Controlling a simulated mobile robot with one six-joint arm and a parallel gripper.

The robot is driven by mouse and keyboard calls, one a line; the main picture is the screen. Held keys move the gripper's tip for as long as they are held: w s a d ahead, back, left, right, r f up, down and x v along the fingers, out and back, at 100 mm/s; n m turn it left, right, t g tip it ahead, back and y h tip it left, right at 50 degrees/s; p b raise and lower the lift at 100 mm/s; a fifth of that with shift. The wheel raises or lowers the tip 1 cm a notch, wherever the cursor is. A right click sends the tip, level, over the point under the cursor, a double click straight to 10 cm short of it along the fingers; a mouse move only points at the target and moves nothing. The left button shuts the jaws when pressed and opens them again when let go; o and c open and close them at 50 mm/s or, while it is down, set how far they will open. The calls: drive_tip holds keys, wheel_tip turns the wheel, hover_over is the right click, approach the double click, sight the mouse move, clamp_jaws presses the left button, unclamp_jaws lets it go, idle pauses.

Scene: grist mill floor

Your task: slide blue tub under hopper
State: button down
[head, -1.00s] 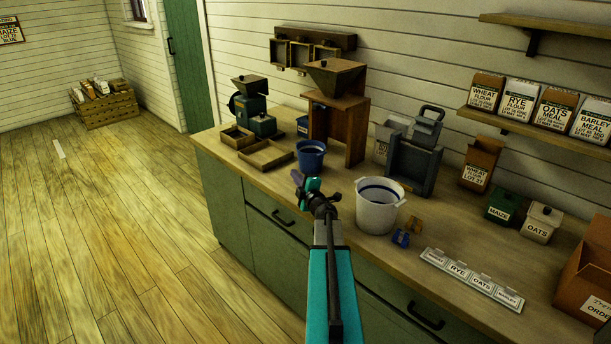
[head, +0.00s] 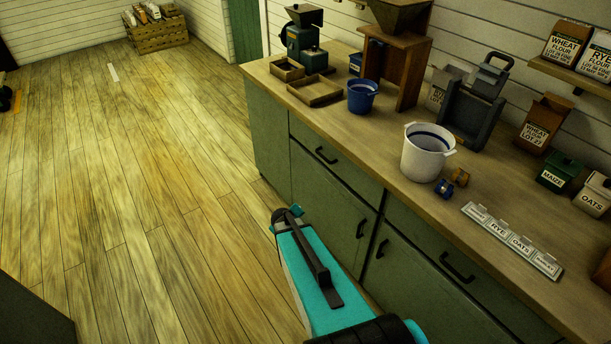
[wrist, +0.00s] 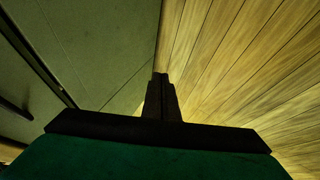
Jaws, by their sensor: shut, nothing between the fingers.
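The blue tub (head: 362,97) stands upright on the counter, in front of and slightly left of the wooden hopper stand (head: 414,72). The hopper (head: 400,12) sits on top of that stand and is cut by the top edge of the head view. The tub is in front of the stand's opening, not beneath the hopper. My gripper's fingers (wrist: 160,95) are shut and empty in the wrist view, pointing down past the green cabinet front towards the floor. In the head view my arm's end is low, before the cabinet, well away from the tub; its fingers are hidden there.
A white bucket (head: 427,151) stands on the counter right of the tub. Wooden trays (head: 315,90) lie left of it, by a small mill (head: 303,35). A label strip (head: 512,240) lies near the front edge. The wooden floor (head: 150,190) at left is open.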

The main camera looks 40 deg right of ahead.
drive_tip(key=s+a+f+g+y, duration=0.2)
drive_tip(key=s+a+f+g, duration=0.3)
drive_tip(key=s+a, duration=0.9)
drive_tip(key=s+a+f+g+y+b, duration=0.1)
drive_tip(key=s+a+f+g, duration=0.5)
drive_tip(key=s+a, duration=0.8)
drive_tip(key=s+f+y, duration=0.1)
drive_tip(key=s, duration=0.3)
drive_tip(key=shift+s+a+y, duration=0.15)
drive_tip(key=shift+s+y, duration=0.15)
drive_tip(key=shift+s, duration=0.05)
drive_tip(key=shift+s, duration=0.1)
